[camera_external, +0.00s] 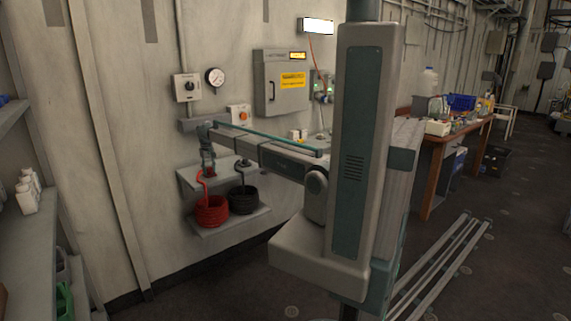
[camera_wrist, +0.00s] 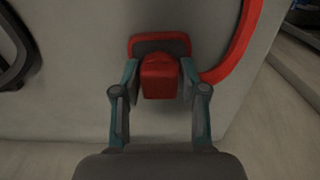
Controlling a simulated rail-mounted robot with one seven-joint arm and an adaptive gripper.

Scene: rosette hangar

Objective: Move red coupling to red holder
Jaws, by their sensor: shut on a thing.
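The red coupling (camera_wrist: 160,76) is between the fingertips of my gripper (camera_wrist: 160,84) in the wrist view. My gripper is shut on it. A red-rimmed dark fitting, seemingly the red holder (camera_wrist: 149,42), lies right behind the coupling; I cannot tell whether the two touch. A red hose (camera_wrist: 234,48) curves off to the right of the coupling. In the external view my gripper (camera_external: 210,168) points down over the upper wall shelf (camera_external: 231,181), and the red hose (camera_external: 200,181) runs down to a red coil (camera_external: 211,211).
A black hose coil (camera_external: 243,200) sits beside the red coil on the lower shelf (camera_external: 228,224), with its black hose rising to the upper shelf. A control box (camera_external: 239,115), gauge (camera_external: 214,77) and grey cabinet (camera_external: 279,83) are on the wall above. A cluttered workbench (camera_external: 440,140) stands right.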

